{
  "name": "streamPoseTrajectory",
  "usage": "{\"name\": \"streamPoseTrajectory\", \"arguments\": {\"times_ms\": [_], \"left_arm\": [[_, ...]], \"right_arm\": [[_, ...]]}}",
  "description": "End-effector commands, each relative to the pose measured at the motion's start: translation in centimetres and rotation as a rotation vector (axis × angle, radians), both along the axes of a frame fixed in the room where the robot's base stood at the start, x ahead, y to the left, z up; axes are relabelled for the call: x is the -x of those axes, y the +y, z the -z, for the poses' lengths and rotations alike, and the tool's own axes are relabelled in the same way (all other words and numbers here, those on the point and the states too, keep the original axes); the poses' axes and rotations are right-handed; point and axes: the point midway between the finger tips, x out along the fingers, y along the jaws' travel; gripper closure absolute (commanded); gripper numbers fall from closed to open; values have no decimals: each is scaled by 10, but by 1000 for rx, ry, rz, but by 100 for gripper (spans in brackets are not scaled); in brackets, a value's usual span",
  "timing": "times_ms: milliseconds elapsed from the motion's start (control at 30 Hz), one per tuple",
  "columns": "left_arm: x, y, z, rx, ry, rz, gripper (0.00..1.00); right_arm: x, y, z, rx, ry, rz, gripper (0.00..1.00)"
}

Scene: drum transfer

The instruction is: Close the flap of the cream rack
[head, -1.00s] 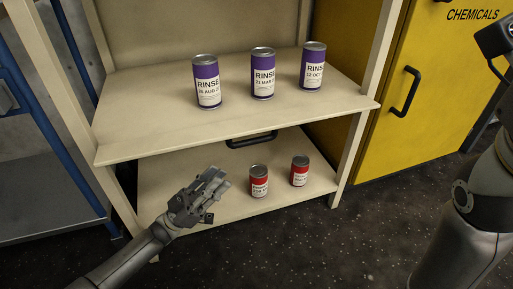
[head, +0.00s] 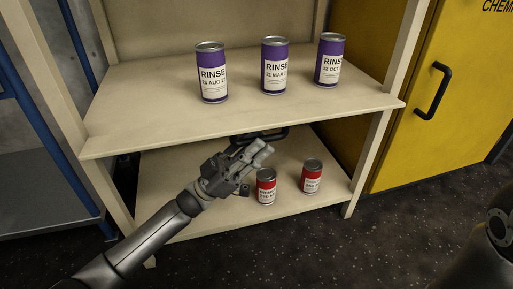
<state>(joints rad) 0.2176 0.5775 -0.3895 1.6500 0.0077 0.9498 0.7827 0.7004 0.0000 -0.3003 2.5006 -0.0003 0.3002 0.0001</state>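The cream rack (head: 402,103) stands in front of me. A black bar handle (head: 274,134) shows just under the front edge of its upper shelf. The flap that this handle belongs to is mostly hidden beneath that shelf, and its angle is unclear. My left gripper (head: 260,151) is at the front of the lower opening, just below the handle in the picture. Its fingers point up and right and overlap the handle's lower left part; contact is unclear. The fingers look close together, but any gap is hard to judge. My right gripper is out of view.
Three purple RINSE cans (head: 211,73) stand on the upper shelf. Two red cans (head: 312,177) stand on the lower shelf, the left one (head: 266,187) close to my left gripper. A yellow cabinet (head: 420,135) is at right, a blue-framed rack (head: 45,135) at left.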

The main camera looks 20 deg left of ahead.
Motion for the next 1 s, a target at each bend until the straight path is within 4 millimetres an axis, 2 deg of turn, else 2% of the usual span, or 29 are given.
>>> {"name": "streamPoseTrajectory", "arguments": {"times_ms": [367,567,800,1000], "left_arm": [[-2,-4,-5,0,0,0,77],[-2,-4,-5,0,0,0,100],[-2,-4,-6,4,6,0,100],[0,-5,-10,27,40,1,100]], "right_arm": [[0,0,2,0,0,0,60],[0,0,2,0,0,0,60],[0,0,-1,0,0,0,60],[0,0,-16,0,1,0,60]]}}
